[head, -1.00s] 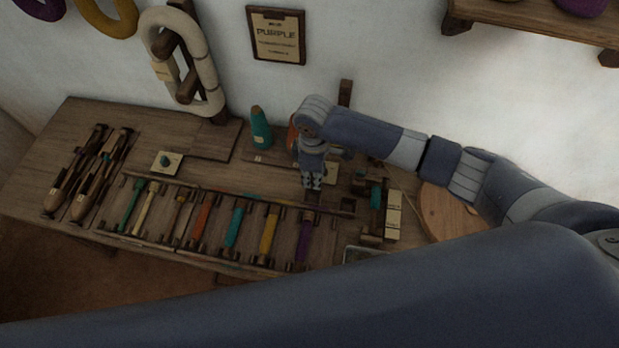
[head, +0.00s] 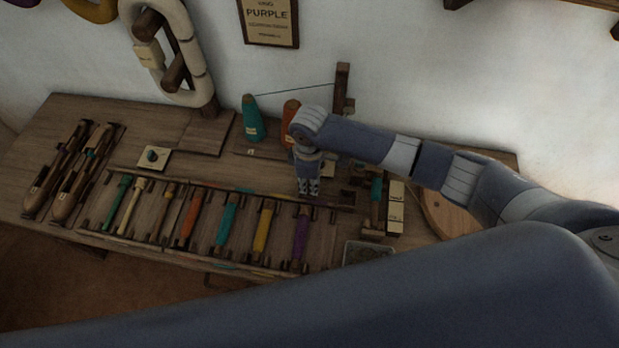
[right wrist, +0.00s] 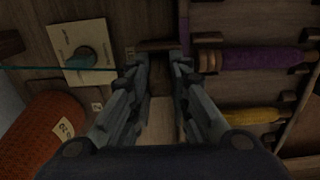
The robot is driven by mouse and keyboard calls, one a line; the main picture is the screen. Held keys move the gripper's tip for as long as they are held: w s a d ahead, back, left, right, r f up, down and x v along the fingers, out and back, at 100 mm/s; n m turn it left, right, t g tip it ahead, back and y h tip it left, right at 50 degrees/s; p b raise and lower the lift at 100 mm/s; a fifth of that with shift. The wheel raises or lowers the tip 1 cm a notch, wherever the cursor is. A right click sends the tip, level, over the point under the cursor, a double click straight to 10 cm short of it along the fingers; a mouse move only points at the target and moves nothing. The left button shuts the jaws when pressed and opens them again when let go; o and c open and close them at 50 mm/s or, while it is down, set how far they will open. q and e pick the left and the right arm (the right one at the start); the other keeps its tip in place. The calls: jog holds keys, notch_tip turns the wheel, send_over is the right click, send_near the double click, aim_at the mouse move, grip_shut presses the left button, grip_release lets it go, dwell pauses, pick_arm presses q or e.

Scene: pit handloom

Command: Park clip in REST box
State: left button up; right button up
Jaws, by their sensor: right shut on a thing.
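My right gripper (head: 308,190) is just above the table at the back edge of the bobbin rack, near the purple bobbin (head: 300,236). In the right wrist view its fingers (right wrist: 160,52) are closed on a small dark brown piece (right wrist: 156,45), which seems to be the clip. The piece lies crosswise at the fingertips; whether it touches the table I cannot tell. In the head view the gripper hides it. I cannot surely pick out the REST box; a faint small marking beside the left fingertip is too dim to read. My left gripper is out of view.
An orange cone (right wrist: 45,130) and a card with a teal knob (right wrist: 84,53) are close to the gripper, with a teal thread crossing there. A teal cone (head: 252,120), a wooden post (head: 342,90) and a metal tray (head: 368,252) stand around. Shuttles lie at left.

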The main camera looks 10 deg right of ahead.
jog(key=shift+f, duration=0.1)
dwell(0.3)
jog(key=o, duration=1.2)
notch_tip(320, 180, up, 8)
jog(key=p, duration=0.9)
